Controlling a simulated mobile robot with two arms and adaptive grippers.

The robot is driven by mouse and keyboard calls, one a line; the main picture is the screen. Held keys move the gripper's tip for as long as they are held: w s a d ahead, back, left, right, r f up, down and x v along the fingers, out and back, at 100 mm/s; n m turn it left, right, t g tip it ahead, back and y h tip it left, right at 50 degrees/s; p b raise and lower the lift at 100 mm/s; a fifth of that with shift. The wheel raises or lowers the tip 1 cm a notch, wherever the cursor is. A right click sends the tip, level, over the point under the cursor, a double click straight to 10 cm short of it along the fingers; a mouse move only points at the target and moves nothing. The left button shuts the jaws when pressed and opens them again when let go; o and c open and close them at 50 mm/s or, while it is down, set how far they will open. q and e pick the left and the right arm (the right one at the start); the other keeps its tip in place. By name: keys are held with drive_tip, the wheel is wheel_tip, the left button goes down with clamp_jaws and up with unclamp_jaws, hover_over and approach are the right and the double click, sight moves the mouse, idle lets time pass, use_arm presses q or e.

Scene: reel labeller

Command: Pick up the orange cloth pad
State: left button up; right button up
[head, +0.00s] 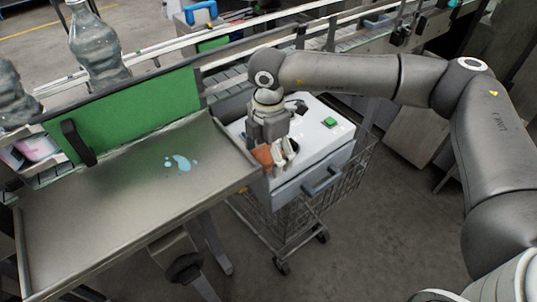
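The orange cloth pad (263,156) shows at the left part of the white box top, beside the metal table's edge. My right gripper (277,156) points down right at the pad, with its fingers next to it and partly over it. The fingers hide part of the pad, so I cannot tell whether they are closed on it or only beside it. My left gripper is not in view.
The white box (312,152) with a green button sits in a wire cart (290,222). The metal table (110,235) carries a pale blue spill (180,163). A green panel (130,115), clear bottles (97,50) and a conveyor stand behind. Floor at lower right is clear.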

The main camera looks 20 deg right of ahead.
drive_tip(key=c, duration=1)
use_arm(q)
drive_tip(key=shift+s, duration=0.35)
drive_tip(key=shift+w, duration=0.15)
use_arm(e)
drive_tip(key=shift+r, duration=0.15)
drive_tip(key=shift+r, duration=0.6)
use_arm(q)
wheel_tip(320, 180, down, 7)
drive_tip(key=b, duration=0.6)
drive_tip(key=shift+b, duration=0.4)
use_arm(e)
drive_tip(key=s+d+r, duration=0.1)
drive_tip(key=s+r, duration=0.3)
drive_tip(key=s+d+r, duration=0.1)
drive_tip(key=s+r, duration=0.2)
drive_tip(key=s, duration=0.2)
drive_tip(key=s+d+r, duration=0.1)
drive_tip(key=s+r, duration=0.3)
drive_tip(key=shift+s+r, duration=0.3)
drive_tip(key=shift+s, duration=0.05)
